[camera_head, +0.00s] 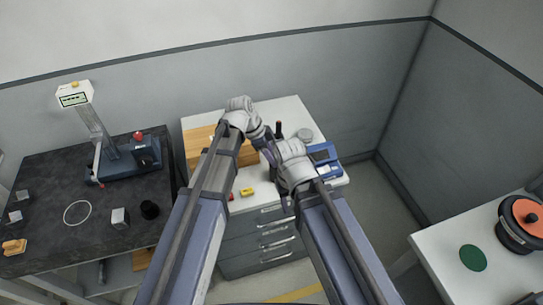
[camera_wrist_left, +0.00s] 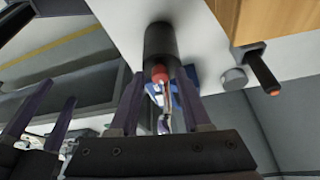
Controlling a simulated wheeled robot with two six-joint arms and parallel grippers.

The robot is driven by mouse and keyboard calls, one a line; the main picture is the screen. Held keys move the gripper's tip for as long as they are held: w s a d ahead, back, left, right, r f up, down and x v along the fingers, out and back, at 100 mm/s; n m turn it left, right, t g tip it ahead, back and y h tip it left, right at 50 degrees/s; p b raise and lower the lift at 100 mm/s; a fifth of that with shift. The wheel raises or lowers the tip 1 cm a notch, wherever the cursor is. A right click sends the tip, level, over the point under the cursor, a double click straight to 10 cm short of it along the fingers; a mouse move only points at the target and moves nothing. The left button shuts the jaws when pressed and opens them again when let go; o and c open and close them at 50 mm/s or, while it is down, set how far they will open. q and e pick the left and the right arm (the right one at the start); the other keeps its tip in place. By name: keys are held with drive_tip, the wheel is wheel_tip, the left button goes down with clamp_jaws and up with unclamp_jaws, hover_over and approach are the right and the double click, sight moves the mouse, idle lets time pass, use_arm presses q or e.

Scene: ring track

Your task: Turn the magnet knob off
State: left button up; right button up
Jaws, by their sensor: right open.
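On the dark bench at the left stands a blue-grey stand (camera_head: 117,167) with an upright post. A black block with a dial-like face (camera_head: 147,154) sits on it, beside a red knob (camera_head: 138,136). Which of these is the magnet knob, and its setting, I cannot tell. Both my grippers are over the white cabinet, well to the right of the stand. My right gripper (camera_head: 281,187) is open and points down. My left gripper (camera_wrist_left: 160,78) is open in the left wrist view; a red-and-white item shows between its fingers, apparently beyond them.
The white cabinet top (camera_head: 290,112) holds a wooden block (camera_head: 199,146), a blue device (camera_head: 322,153) and a yellow piece (camera_head: 247,192). A white table (camera_head: 440,243) is at right.

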use_arm(q)
clamp_jaws()
idle(0.5)
drive_tip(key=n, duration=0.1)
drive_tip(key=n+t, duration=0.1)
drive_tip(key=n, duration=0.1)
drive_tip(key=shift+s, duration=0.3)
drive_tip(key=n, duration=0.1)
drive_tip(key=n+t, duration=0.1)
drive_tip(key=n, duration=0.1)
drive_tip(key=shift+s+d+n+y, duration=0.1)
drive_tip(key=shift+d+n+y, duration=0.05)
drive_tip(key=shift+n+y, duration=0.2)
drive_tip(key=n+t+y, duration=0.1)
drive_tip(key=n, duration=0.2)
drive_tip(key=shift+d, duration=0.15)
drive_tip(key=shift+d+n+t+y, duration=0.1)
drive_tip(key=shift+n+t+y, duration=0.5)
drive_tip(key=shift+n, duration=1.15)
drive_tip(key=shift+s, duration=0.1)
